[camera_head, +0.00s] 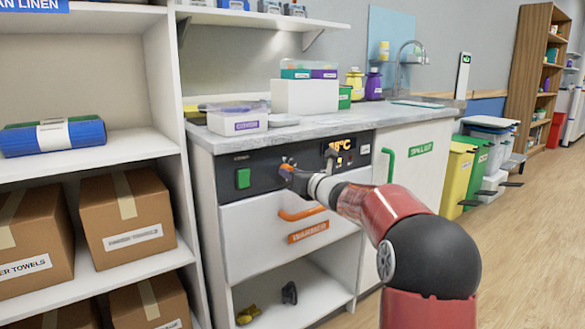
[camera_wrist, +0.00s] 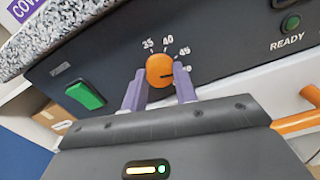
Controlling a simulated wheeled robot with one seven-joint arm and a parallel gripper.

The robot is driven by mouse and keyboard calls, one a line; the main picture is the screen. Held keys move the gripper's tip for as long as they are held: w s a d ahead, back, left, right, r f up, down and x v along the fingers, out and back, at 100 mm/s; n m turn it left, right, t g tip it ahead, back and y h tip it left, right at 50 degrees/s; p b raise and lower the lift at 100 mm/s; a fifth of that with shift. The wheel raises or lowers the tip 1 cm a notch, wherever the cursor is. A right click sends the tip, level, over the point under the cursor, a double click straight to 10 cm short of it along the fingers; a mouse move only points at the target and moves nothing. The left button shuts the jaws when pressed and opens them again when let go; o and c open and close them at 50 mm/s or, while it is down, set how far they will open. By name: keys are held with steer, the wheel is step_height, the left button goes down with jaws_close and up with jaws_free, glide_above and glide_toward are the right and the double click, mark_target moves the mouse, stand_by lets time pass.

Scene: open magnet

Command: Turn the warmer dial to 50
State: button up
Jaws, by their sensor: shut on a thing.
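The orange warmer dial (camera_wrist: 159,67) sits on the dark front panel, with the marks 35, 40 and 45 around it. A further mark ending in 0 is partly hidden by the right finger. A dark pointer line on the dial faces right, toward that partly hidden mark. My gripper (camera_wrist: 159,80) is shut on the dial, one purple-grey finger on each side. In the head view my gripper (camera_head: 287,168) reaches the panel and mostly hides the dial.
A green switch (camera_head: 243,178) is left of the dial, and a green READY button (camera_wrist: 292,22) is to its right. The warmer drawer (camera_head: 250,240) with an orange handle (camera_head: 302,213) is below. A countertop (camera_head: 300,127) overhangs the panel.

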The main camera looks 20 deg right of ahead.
steer(key=shift+f+m+p, duration=0.1)
steer(key=shift+m+p, duration=1)
steer(key=shift+m, duration=0.5)
steer(key=o, duration=1)
steer(key=shift+s, duration=0.1)
steer(key=v, duration=0.7)
steer(key=shift+s+d, duration=0.15)
steer(key=shift+s, duration=0.1)
